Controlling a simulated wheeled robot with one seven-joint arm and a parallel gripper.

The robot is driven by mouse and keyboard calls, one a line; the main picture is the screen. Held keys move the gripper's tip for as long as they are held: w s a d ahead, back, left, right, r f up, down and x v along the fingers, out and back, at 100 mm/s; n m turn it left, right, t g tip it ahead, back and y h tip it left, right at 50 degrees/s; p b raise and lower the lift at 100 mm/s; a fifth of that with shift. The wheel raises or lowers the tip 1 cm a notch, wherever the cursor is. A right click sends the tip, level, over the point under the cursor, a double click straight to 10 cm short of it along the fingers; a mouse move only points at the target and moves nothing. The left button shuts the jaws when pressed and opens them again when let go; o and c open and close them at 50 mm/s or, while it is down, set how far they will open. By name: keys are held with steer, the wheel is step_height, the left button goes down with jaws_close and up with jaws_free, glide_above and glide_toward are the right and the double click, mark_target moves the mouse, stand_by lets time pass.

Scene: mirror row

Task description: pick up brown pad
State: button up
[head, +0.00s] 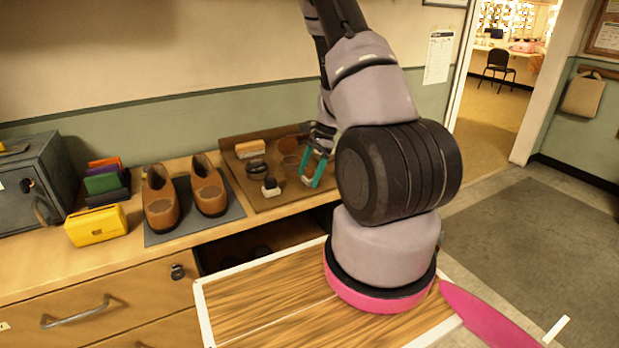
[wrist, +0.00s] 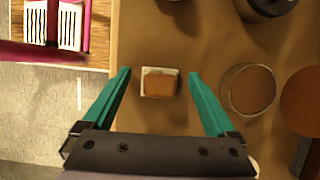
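A small brown pad (wrist: 160,87) with a whitish edge lies on the brown tray (wrist: 140,150) and shows in the wrist view, in the middle between my fingers. My gripper (wrist: 160,74) is open, with one teal finger on each side of the pad and a gap on both sides. I cannot tell how far above the pad the fingertips are. In the head view my gripper (head: 311,182) is over the right part of the tray (head: 262,203), and I cannot make out the pad there.
A round jar (wrist: 249,90) with brown contents stands close beside the right finger, with a brown disc (wrist: 302,100) beyond. A brush (head: 250,148), a dark tin (head: 256,170) and brown shoes (head: 161,202) are left of my gripper. An open drawer (head: 262,240) is below the counter.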

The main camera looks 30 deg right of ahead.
mark_target(309, 168)
jaws_close()
step_height(309, 168, up, 10)
steer(key=shift+r, duration=0.1)
steer(key=c, duration=0.5)
jaws_free()
steer(key=c, duration=0.7)
